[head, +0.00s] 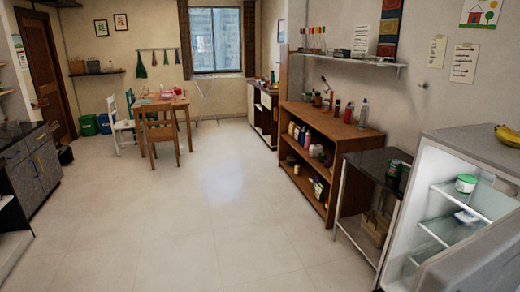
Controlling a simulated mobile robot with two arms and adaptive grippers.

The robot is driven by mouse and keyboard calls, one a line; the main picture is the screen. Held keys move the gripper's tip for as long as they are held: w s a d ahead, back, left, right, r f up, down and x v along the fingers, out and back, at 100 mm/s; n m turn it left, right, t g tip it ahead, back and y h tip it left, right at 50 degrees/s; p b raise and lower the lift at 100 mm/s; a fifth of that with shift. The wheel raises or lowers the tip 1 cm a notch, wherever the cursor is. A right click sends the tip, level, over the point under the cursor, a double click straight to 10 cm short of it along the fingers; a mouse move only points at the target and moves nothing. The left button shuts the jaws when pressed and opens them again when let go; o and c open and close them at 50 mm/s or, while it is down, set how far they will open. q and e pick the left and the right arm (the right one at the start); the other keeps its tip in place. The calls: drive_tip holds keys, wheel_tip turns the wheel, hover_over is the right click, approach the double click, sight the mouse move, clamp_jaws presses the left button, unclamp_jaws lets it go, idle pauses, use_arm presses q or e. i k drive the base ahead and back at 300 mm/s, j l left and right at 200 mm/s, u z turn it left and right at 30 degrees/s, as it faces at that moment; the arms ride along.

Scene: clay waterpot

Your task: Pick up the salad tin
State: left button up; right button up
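A dark tin with some green on it (394,168) stands on the dark-topped side table (368,163) at the right, between the wooden shelf unit and the open fridge. A small white tub with a green lid (466,184) stands on the fridge's upper shelf. Any label is too small to read, so I cannot tell which one is the salad tin. Neither of my grippers is in view.
The fridge (450,143) stands open at the right, its grey door in the lower right corner. A wooden shelf unit (345,142) with bottles lines the right wall. A table (180,104) with chairs stands at the back. The middle floor is clear.

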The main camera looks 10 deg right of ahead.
sight(394, 164)
drive_tip(key=i+j, duration=0.2)
drive_tip(key=i, duration=0.3)
drive_tip(key=i+j+u, duration=0.1)
drive_tip(key=i, duration=0.35)
drive_tip(key=i+j+u, duration=0.1)
drive_tip(key=i+j, duration=0.2)
drive_tip(key=i, duration=0.2)
drive_tip(key=i+j, duration=0.1)
drive_tip(key=i, duration=0.4)
drive_tip(key=i+l+z, duration=0.2)
drive_tip(key=i, duration=0.3)
drive_tip(key=i+j+z, duration=0.1)
drive_tip(key=i+z, duration=0.15)
drive_tip(key=i, duration=0.2)
drive_tip(key=i+j+z, duration=0.2)
drive_tip(key=i, duration=0.3)
drive_tip(key=i+j+z, duration=0.1)
drive_tip(key=i+z, duration=0.15)
drive_tip(key=i, duration=0.2)
drive_tip(key=i+j+z, duration=0.2)
drive_tip(key=i, duration=0.25)
drive_tip(key=i+z, duration=0.15)
drive_tip(key=i, duration=0.45)
drive_tip(key=i+z, duration=0.15)
drive_tip(key=i, duration=0.45)
drive_tip(key=i+j+z, duration=0.15)
drive_tip(key=i, duration=0.45)
